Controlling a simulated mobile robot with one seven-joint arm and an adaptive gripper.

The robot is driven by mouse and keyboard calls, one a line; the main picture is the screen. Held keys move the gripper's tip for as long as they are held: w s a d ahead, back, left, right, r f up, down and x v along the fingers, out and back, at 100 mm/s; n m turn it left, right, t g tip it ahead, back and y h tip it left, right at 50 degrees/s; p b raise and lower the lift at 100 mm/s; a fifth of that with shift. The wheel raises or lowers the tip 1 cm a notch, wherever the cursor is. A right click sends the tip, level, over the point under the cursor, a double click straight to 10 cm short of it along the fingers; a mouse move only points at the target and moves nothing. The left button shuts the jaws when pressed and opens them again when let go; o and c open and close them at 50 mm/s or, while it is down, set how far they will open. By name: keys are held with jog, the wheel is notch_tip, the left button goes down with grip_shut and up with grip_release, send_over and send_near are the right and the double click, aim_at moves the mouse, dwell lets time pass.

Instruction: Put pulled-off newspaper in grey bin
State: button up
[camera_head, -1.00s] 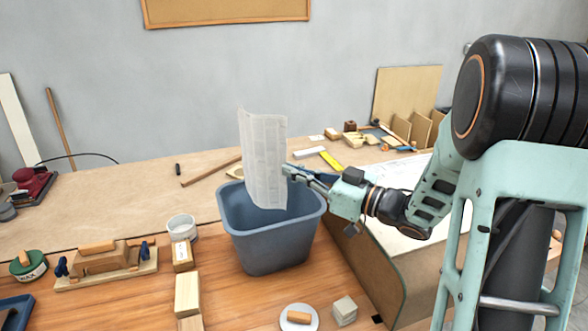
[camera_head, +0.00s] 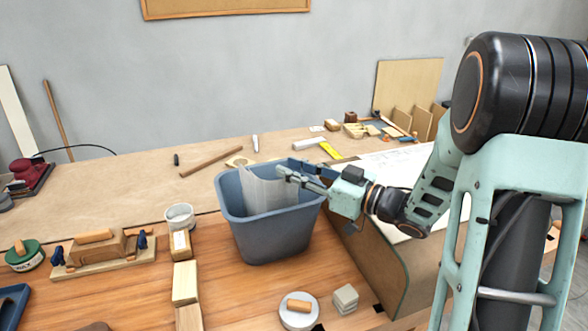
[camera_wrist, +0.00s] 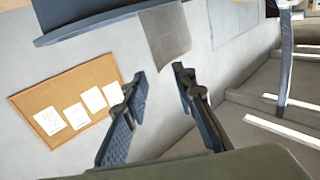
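The grey-blue bin (camera_head: 270,240) stands on the wooden bench in the middle of the head view. The pale printed newspaper sheet (camera_head: 265,190) is low within the bin's opening, with its upper edge near rim height. Whether it touches the bottom is hidden. My gripper (camera_head: 283,173) is at the bin's right side, over the opening, beside the sheet's upper right edge. In the wrist view my gripper (camera_wrist: 156,72) has its fingers apart with nothing between them. The sheet (camera_wrist: 167,35) shows just beyond the fingertips, beside the blue bin edge (camera_wrist: 95,22).
A small white tub (camera_head: 180,217) and wooden blocks (camera_head: 184,283) stand left of the bin. A round pale lid-like disc (camera_head: 298,312) with a wood block lies in front. A board with large paper (camera_head: 395,165) is on the right, beneath my arm. A corkboard (camera_wrist: 70,105) hangs on the wall.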

jog(key=v, duration=0.7)
jog(key=shift+s+d, duration=0.2)
jog(key=shift+d, duration=0.05)
dwell(0.6)
